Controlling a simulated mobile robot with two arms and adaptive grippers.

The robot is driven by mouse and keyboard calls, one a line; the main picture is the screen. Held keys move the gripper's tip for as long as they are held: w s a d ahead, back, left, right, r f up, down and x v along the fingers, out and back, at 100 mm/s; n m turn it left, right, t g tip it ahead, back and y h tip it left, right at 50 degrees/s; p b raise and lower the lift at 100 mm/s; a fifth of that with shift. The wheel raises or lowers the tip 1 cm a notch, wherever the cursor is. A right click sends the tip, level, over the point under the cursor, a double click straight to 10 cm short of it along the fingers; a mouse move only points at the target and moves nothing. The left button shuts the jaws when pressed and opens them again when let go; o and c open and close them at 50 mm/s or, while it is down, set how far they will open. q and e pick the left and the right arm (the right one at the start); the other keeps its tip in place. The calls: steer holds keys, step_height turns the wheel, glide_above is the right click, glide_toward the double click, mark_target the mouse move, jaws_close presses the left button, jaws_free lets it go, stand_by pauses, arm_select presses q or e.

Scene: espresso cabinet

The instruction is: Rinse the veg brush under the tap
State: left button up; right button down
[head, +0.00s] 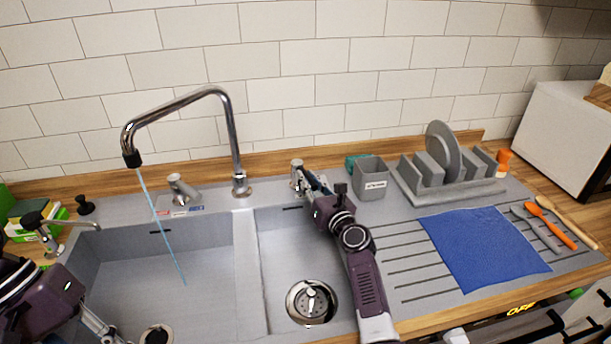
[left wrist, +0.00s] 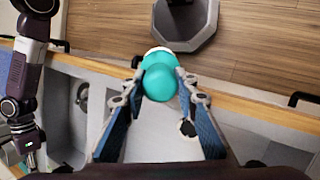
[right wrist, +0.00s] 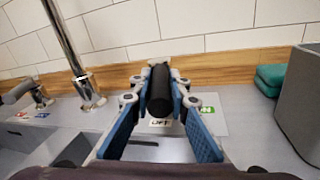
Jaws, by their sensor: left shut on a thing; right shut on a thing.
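A chrome swan-neck tap (head: 238,130) stands behind the double sink, and a thin blue stream of water (head: 163,228) falls from its spout into the left basin (head: 205,285). My right gripper (head: 308,180) is at the back rim behind the right basin. In the right wrist view it is shut on an upright black lever handle (right wrist: 159,90) above a small label. My left gripper (head: 118,338) is low at the left, near the front of the left basin. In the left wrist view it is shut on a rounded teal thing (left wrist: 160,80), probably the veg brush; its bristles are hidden.
A mixer lever (head: 180,188) stands left of the tap. A grey caddy (head: 370,178), a teal sponge (right wrist: 270,78) and a plate rack (head: 450,190) stand at the right rear. A blue cloth (head: 485,250) covers part of the drainer. My right arm crosses the right basin.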

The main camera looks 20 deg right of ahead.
steer(key=shift+f, duration=0.1)
steer(key=c, duration=1.8)
jaws_free()
steer(key=s, duration=0.8)
steer(key=s+d, duration=0.1)
steer(key=s, duration=0.3)
steer(key=shift+d, duration=0.1)
